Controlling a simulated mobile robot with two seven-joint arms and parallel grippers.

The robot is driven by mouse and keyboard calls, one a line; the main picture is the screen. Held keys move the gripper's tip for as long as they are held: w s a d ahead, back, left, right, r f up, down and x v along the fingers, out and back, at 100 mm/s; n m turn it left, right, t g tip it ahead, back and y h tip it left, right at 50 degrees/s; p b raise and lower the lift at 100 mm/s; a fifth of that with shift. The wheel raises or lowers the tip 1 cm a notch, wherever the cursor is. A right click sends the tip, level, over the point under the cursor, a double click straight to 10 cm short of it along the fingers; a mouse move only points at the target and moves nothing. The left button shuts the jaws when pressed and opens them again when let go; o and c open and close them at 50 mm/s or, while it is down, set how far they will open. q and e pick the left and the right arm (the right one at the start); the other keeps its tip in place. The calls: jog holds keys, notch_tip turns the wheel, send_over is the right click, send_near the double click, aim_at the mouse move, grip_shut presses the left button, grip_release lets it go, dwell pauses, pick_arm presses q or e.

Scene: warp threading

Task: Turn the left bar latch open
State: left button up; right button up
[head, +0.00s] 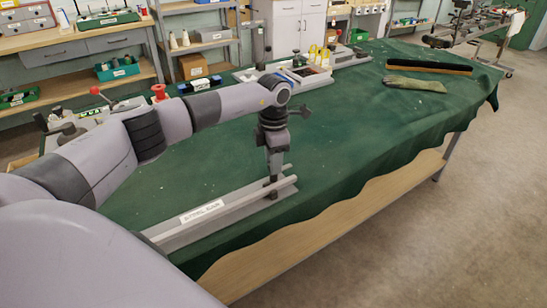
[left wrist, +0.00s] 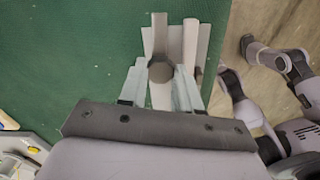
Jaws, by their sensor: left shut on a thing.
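A long pale grey bar fixture (head: 232,204) with a white label lies along the near edge of the green-covered table. At its far end stands a dark latch post (head: 272,193), mostly hidden by my gripper. My left gripper (head: 274,172) points straight down over that end. The grey bar (left wrist: 160,95) runs beneath the knob.
A tray of parts (head: 309,75) and yellow spools stand at the back of the table. A glove (head: 414,83) and a dark brush-like bar (head: 430,67) lie at the far right. The green cloth (head: 360,130) between is clear.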

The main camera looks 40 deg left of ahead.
pick_arm(q)
jog(key=shift+n, duration=0.4)
jog(key=o, duration=1.1)
jog(key=shift+c, duration=0.2)
jog(key=shift+r+b, duration=0.3)
jog(key=shift+r, duration=3.35)
